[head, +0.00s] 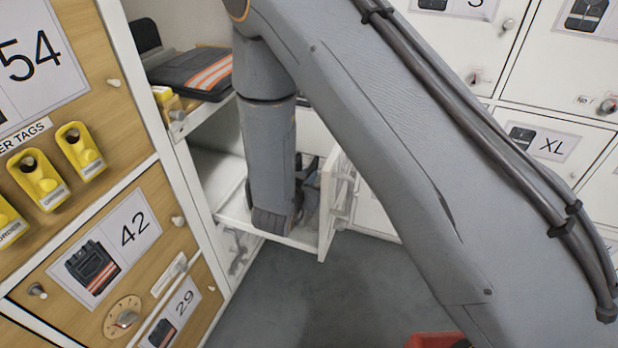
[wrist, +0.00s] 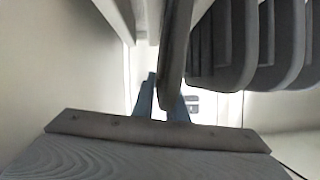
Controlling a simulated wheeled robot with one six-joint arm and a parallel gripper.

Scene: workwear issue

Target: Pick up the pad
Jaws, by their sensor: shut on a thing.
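In the wrist view my gripper (wrist: 165,100) is shut on a thin dark grey pad (wrist: 176,50), which stands on edge between the two blue-grey fingers. The pad's upper end runs out of the top of the picture. Several more dark pads (wrist: 238,45) stand in a row just to the right, apart from the held one by a small gap. In the head view my arm reaches down into an open white drawer (head: 327,205). Dark shapes show inside the drawer beside my arm, but I cannot tell pad from gripper there.
Pale walls stand close on both sides in the wrist view. In the head view, a shelf above the drawer holds a dark folded garment (head: 195,72) with orange stripes. A wooden cabinet (head: 150,245) with yellow tags (head: 40,182) stands left. White lockers (head: 555,145) stand right. Grey floor is below.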

